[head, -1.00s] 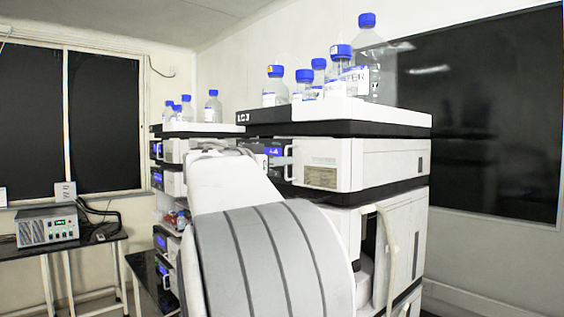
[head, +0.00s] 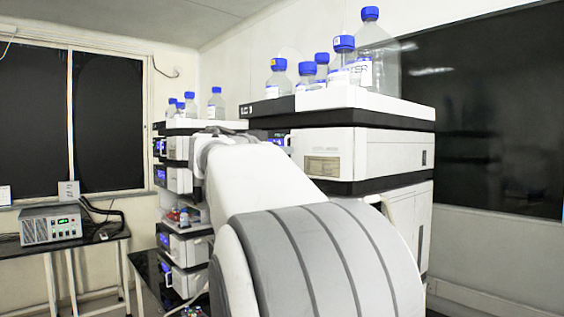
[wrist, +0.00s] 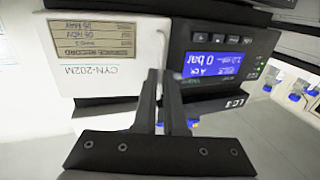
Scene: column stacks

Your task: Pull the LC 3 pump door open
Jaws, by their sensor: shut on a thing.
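The LC 3 pump is a white module with a service label. Its door (head: 325,155) faces me in the head view and shows upside down in the wrist view (wrist: 95,50). Beside the door, the dark display panel (wrist: 215,62) reads 0 bar, with an LC 3 tag below. The pale door handle (wrist: 160,45) stands between label and display. My gripper (wrist: 161,75) is shut on this handle, its dark fingers close together there. My own arm hides the gripper in the head view. I cannot tell whether the door stands ajar.
Blue-capped bottles (head: 343,65) stand in the white tray (head: 335,100) on top of this stack. A second stack (head: 180,160) stands further back on the left. A table (head: 70,245) with a grey instrument (head: 50,222) is at far left.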

